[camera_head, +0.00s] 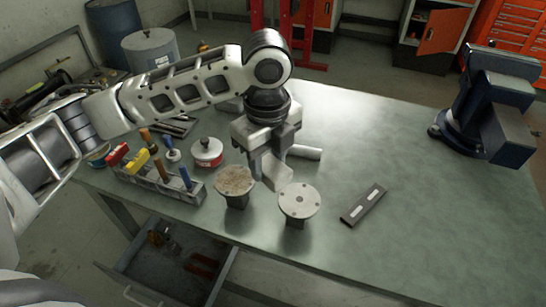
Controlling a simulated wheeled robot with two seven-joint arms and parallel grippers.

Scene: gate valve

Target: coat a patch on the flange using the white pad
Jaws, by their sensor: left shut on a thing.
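Two round flange-topped pieces stand on the table. One has a rough brownish top (235,180); the other has a pale grey top with small holes (299,200). My left gripper (268,170) points down above and behind the gap between them. It is shut on a pale, block-like thing, seemingly the white pad (278,177), whose lower end hangs close to the pale flange. I cannot tell whether it touches. A white cylindrical piece (305,152) shows just right of the gripper; whether it belongs to the held thing is unclear. My right gripper is out of view.
A white and red tin (207,152) and a rack of coloured-handled tools (160,182) stand at left. A dark flat bar (363,205) lies right of the pale flange. A blue vise (490,110) stands at far right. A drawer (170,262) hangs open in front. The table's right half is mostly clear.

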